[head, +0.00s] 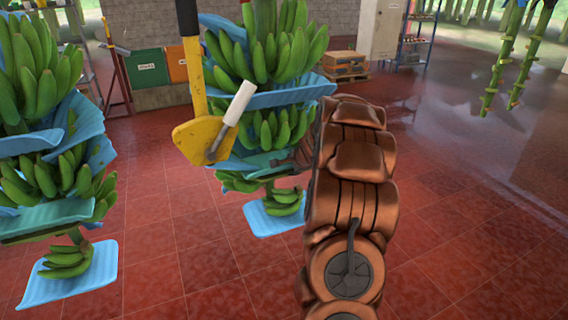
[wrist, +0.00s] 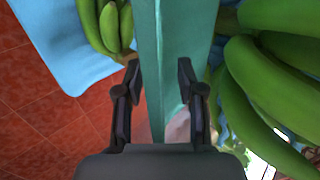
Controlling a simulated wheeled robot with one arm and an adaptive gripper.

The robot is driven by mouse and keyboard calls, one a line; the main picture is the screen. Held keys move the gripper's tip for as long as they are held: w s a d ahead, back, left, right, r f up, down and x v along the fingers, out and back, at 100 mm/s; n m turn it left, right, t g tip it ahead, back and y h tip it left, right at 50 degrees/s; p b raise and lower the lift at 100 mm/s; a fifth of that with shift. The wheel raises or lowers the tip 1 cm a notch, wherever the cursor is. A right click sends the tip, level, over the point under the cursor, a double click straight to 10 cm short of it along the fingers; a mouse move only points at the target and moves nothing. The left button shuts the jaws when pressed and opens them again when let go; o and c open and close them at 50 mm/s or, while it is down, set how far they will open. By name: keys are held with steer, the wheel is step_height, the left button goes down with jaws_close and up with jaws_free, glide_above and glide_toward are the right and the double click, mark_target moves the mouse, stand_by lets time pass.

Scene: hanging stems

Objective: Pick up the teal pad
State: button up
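The teal pad (wrist: 178,40) runs up the middle of the wrist view as a long strip. Its lower part shows between the two dark fingers of my gripper (wrist: 160,78). The fingers are apart, one on each side of the strip, with a gap on the left. I cannot tell whether the right finger touches it. In the head view a teal pad (head: 255,162) sits between the lower banana tiers of the middle stem, partly covered by fruit. There my arm hides most of my gripper.
Green bananas (wrist: 265,80) crowd the right side of the wrist view. A light-blue pad (wrist: 58,38) is at left. Red floor is open at right.

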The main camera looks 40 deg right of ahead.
jaws_close()
stand_by(0.3)
steer(key=shift+r, duration=0.15)
steer(key=shift+r, duration=0.55)
steer(key=shift+s, duration=0.2)
steer(key=s+a+b, duration=0.2)
steer(key=s+a, duration=0.1)
steer(key=s, duration=0.5)
steer(key=s+a+b, duration=0.2)
steer(key=s+a, duration=0.1)
steer(key=s, duration=0.5)
steer(key=shift+s, duration=0.35)
steer(key=shift+r, duration=0.2)
